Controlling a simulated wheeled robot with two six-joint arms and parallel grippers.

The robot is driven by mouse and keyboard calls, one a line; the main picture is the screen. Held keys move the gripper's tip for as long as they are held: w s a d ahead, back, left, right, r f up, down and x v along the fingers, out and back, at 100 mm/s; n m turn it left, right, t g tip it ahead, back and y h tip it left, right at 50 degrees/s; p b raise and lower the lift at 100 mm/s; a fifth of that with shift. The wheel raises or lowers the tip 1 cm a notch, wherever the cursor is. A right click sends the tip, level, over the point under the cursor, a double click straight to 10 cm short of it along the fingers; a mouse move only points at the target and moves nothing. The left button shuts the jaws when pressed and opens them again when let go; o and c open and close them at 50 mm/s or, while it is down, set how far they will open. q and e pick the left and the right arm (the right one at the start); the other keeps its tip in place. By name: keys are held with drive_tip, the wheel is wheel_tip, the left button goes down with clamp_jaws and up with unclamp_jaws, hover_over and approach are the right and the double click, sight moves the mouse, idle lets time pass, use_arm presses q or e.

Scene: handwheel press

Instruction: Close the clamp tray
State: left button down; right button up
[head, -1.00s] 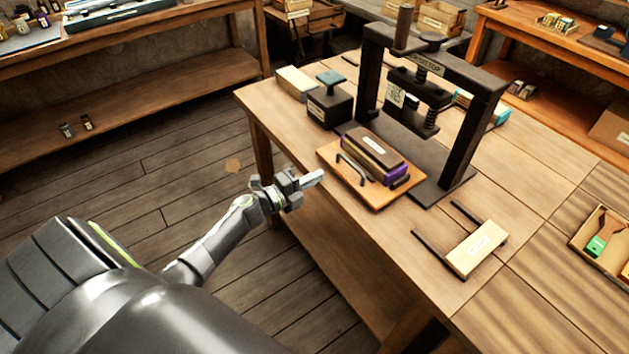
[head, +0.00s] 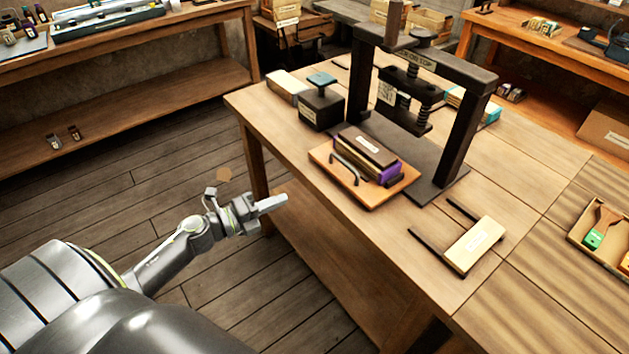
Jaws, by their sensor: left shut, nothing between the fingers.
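The clamp tray (head: 328,158) is an orange-brown wooden board with a dark curved handle (head: 345,168) at its near-left side. It sticks out in front of the black handwheel press (head: 447,147). A stack with a dark wooden top block (head: 372,144) and a purple layer below it lies on the tray. My left gripper (head: 283,200) is shut and empty. It is left of the tray and apart from it, beside the table's front-left edge. My right gripper is not in view.
The press stands on a wooden table (head: 262,105). A pale block with two dark rods (head: 473,246) lies to the front right. A box of tools (head: 589,228) lies at the right edge.

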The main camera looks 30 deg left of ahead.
use_arm(q)
drive_tip(key=d+m+g, duration=0.1)
drive_tip(key=d+m, duration=0.1)
drive_tip(key=m, duration=0.3)
drive_tip(key=m+g+y, duration=0.1)
drive_tip(key=m+y, duration=0.1)
drive_tip(key=m, duration=0.7)
approach(358, 165)
wheel_tip(358, 165, down, 4)
drive_tip(key=shift+r+p, duration=0.2)
drive_tip(key=shift+p, duration=0.1)
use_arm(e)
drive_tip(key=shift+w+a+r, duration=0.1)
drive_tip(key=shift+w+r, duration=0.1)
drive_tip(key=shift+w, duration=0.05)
